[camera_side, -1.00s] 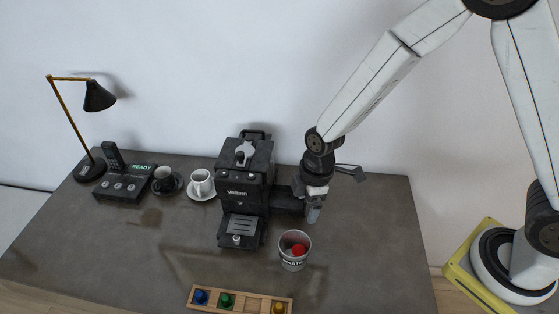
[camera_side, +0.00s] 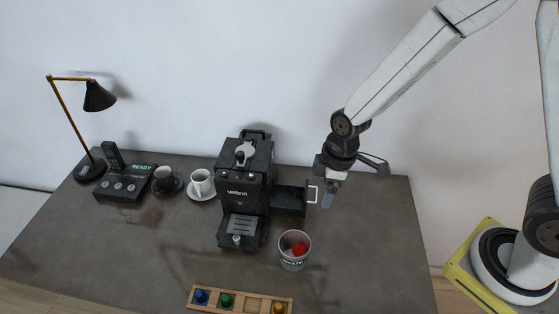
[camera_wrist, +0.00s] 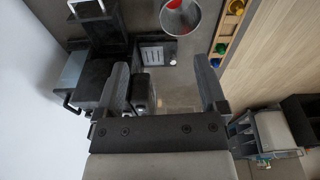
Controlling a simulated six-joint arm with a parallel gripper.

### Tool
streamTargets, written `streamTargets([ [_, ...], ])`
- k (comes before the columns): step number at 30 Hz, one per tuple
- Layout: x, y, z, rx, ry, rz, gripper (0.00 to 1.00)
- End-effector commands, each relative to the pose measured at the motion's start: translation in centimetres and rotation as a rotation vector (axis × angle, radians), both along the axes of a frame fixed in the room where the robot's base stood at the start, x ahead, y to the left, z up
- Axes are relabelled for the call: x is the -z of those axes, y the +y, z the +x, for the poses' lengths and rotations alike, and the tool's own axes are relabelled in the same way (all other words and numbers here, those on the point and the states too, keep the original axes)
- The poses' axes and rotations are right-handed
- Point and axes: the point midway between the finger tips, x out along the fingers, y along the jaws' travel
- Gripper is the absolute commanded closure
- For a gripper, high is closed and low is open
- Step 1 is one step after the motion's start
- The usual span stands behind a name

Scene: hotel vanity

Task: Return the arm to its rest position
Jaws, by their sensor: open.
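My gripper (camera_side: 328,198) hangs over the right part of the table, just right of the coffee machine, with its fingers pointing down. It is open and empty; both fingers show apart in the wrist view (camera_wrist: 163,85). The black coffee machine (camera_side: 245,180) stands at the middle of the table.
A waste bin (camera_side: 294,262) holding a red capsule stands in front of my gripper. A wooden rack (camera_side: 254,303) with blue, green and yellow capsules lies at the front edge. Cups, a control panel (camera_side: 125,184) and a lamp (camera_side: 98,97) stand left. The table's right side is clear.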

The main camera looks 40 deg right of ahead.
Motion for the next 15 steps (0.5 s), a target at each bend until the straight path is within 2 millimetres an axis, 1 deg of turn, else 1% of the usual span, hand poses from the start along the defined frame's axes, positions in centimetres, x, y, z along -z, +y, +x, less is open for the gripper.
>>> streamTargets([
  [1,-0.8,-1.0,-0.4,0.07,-0.01,0.002,0.09],
  [3,-1.7,-2.2,-1.0,0.177,-0.019,0.006,0.09],
  [9,-3.9,-5.5,-3.3,0.48,-0.047,0.023,0.09],
  [15,-5.2,-7.8,-5.4,0.724,-0.072,0.044,0.09],
])
